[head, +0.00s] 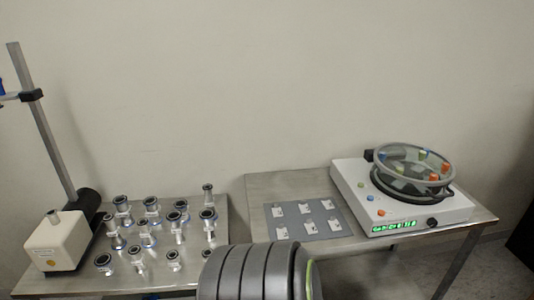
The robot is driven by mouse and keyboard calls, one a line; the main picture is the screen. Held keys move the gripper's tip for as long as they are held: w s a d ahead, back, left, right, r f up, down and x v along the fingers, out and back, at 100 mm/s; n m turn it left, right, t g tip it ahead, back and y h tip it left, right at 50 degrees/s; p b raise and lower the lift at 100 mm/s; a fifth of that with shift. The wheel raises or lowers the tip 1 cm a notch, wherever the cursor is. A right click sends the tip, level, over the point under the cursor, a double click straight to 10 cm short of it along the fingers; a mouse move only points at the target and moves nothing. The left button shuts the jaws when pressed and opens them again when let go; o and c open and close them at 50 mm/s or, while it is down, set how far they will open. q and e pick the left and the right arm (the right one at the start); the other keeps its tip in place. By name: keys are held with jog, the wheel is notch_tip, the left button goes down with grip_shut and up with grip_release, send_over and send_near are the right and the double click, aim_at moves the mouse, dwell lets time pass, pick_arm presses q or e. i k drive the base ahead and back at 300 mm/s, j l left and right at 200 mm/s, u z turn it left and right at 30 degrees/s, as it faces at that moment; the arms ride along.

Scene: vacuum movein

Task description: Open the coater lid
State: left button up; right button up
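The coater (345,185) is a white box at the right end of the metal table, with a green lit display and a black knob on its front. Its round lid (381,150) has a grey rim and a see-through middle. The lid lies over the dark bowl on top of the coater and looks shut, perhaps slightly tilted. Several coloured pieces, orange, green and blue, show on or through the lid; I cannot tell which. Neither of my grippers shows in the head view.
A grey mat (306,228) with several small pale squares lies left of the coater. Several metal flanged fittings (148,238) stand on the left table. A white-and-black device (60,240) with a tall metal post (45,130) is at far left. A dark ribbed body covers the bottom middle.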

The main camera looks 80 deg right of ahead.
aim_at(389, 149)
jog(key=j+z, duration=0.15)
jog(key=z, duration=2.95)
